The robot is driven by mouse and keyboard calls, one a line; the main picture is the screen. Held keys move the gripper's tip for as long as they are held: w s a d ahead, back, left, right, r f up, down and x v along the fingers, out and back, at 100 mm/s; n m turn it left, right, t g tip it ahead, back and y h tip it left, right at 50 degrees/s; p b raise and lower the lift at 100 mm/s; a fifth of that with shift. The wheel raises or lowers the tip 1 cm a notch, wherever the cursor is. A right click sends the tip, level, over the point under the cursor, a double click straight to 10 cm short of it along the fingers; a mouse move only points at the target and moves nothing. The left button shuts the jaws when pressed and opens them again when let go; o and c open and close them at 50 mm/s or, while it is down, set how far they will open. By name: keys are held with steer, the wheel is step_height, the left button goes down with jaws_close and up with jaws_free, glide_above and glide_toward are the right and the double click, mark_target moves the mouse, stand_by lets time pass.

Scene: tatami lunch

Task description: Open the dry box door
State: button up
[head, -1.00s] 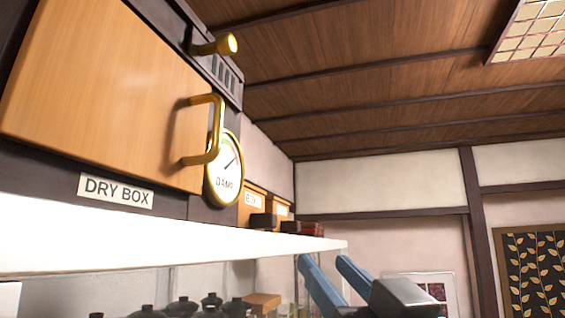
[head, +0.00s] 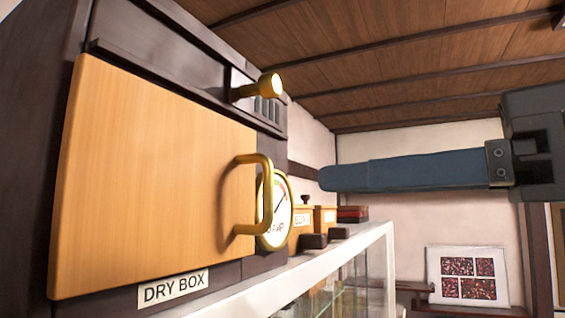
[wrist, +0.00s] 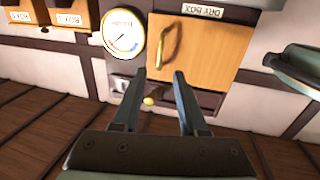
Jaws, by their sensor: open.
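The dry box has a light wooden door (head: 150,180), which looks shut in its dark frame. A brass bar handle (head: 266,195) stands upright at the door's right edge, and a brass knob (head: 270,86) sticks out above the door. My gripper (head: 325,178) shows in the head view as one blue finger pointing left, to the right of the handle. In the wrist view, upside down, my gripper (wrist: 161,78) has its two fingers apart with nothing between them. There the handle (wrist: 170,45) lies just beyond the fingertips, and the knob (wrist: 149,101) shows between the fingers.
A round dial (head: 279,215) sits right behind the handle. Small labelled boxes (head: 304,222) stand farther along the white-edged shelf (head: 340,255), with glass below it. The space right of the handle is open.

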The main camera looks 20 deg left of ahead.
mark_target(271, 185)
steer(key=p+x, duration=0.2)
steer(key=x, duration=0.4)
steer(key=shift+w+a+r+p, duration=0.1)
steer(key=shift+a+r+p, duration=0.05)
steer(key=shift+a+p, duration=0.15)
steer(key=shift+x, duration=0.85)
steer(key=shift+c, duration=0.2)
jaws_close()
